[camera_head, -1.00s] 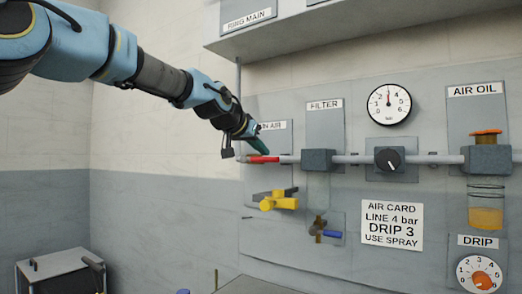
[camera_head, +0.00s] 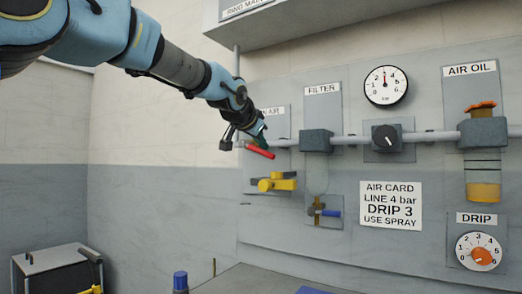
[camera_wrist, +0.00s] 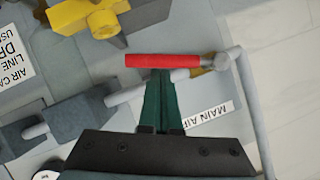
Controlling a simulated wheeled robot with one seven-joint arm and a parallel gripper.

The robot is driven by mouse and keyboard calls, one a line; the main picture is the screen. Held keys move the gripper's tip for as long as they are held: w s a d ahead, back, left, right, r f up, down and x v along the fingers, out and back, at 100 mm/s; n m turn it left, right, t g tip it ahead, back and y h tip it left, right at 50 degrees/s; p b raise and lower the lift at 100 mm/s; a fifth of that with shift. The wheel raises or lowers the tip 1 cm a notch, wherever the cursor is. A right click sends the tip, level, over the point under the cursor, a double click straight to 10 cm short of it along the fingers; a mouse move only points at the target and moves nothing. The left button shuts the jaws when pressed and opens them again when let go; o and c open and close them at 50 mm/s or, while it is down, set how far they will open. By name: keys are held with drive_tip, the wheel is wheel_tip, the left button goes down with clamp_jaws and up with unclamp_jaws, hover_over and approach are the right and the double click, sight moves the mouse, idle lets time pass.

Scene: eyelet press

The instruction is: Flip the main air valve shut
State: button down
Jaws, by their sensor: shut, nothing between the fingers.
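The main air valve's red lever (camera_head: 260,151) is at the left end of the grey pipe, under a partly hidden label. It slants down to the right, off the pipe's line. In the wrist view the red lever (camera_wrist: 160,61) lies across the fingertips, and its pivot end is at the right. My gripper (camera_head: 261,141) is at the lever from above. The wrist view shows its green fingers (camera_wrist: 160,78) shut together, with the tips at the lever's edge and nothing between them. I cannot tell whether they press on it.
A yellow valve handle (camera_head: 278,182) sits just below the lever. The filter block (camera_head: 316,141) and regulator knob (camera_head: 386,136) are on the pipe to the right. A small blue-handled drain valve (camera_head: 329,212) is below the filter. Bare wall is at left.

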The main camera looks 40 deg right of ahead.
drive_tip(key=w+a+f+m+t+h+b, duration=0.1)
drive_tip(key=w+f+m+t+b, duration=0.4)
drive_tip(key=b, duration=1.7)
drive_tip(key=shift+a+f+m+t+h+b, duration=0.3)
drive_tip(key=shift+f+m, duration=1.05)
drive_tip(key=shift+m, duration=1.15)
drive_tip(key=shift+w+d, duration=0.1)
drive_tip(key=shift+w, duration=0.05)
drive_tip(key=shift+r, duration=0.1)
